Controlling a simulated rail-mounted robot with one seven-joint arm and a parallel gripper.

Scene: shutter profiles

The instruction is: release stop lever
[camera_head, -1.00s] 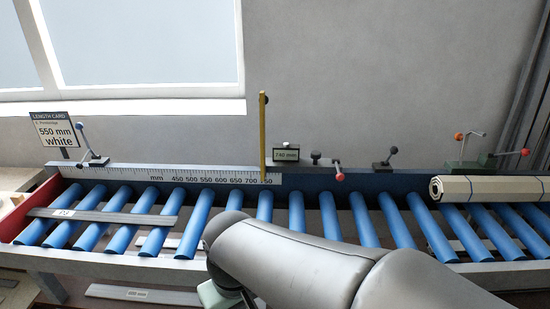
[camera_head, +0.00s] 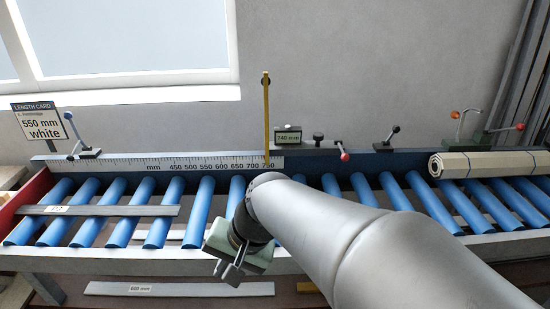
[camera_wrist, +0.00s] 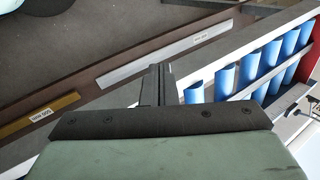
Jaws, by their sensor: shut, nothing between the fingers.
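The stop, a grey block with a small "740 mm" display (camera_head: 288,136), sits on the back rail beside the upright yellow bar (camera_head: 267,118), near the 750 mark of the scale (camera_head: 170,163). A short lever with a red knob (camera_head: 344,156) sticks out at the right of the stop, apart from my gripper. My gripper (camera_head: 229,272) hangs over the front edge of the roller table, pointing down, well in front of the stop. In the wrist view its fingers (camera_wrist: 157,85) are together and empty, with the floor-level shelf behind them. The lever does not show clearly there.
Blue rollers (camera_head: 163,218) fill the table, with a grey profile (camera_head: 98,210) lying across them at left. A cream rolled shutter (camera_head: 490,163) lies at right. Other levers stand on the back rail, one with a black knob (camera_head: 395,129). A "600 mm" strip (camera_head: 180,289) lies below.

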